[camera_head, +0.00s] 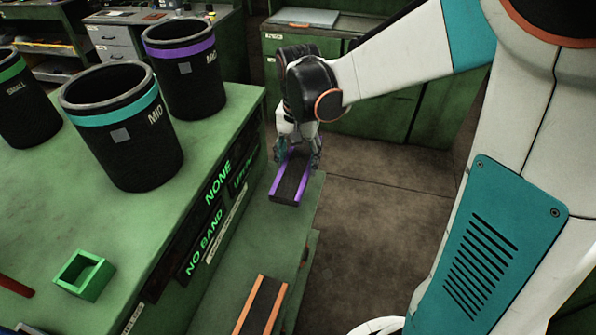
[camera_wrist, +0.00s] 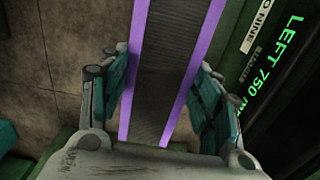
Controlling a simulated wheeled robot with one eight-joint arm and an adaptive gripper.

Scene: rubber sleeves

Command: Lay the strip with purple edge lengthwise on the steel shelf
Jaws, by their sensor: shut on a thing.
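The strip with purple edges (camera_head: 289,185) is dark and ribbed down the middle. In the head view it lies over the low green shelf (camera_head: 238,268) beside the bench, roughly along its length. My gripper (camera_head: 298,150) is shut on its far part, with a finger at each long edge. The wrist view shows the strip (camera_wrist: 172,70) running between the two teal finger pads of my gripper (camera_wrist: 160,95). I cannot tell whether the strip's underside touches the shelf.
A strip with orange edges (camera_head: 262,306) lies nearer on the low green surface. The green bench (camera_head: 130,225) stands left, with black bins banded teal (camera_head: 125,140) and purple (camera_head: 186,80), and a small green square frame (camera_head: 84,275). Open floor (camera_head: 385,195) lies right.

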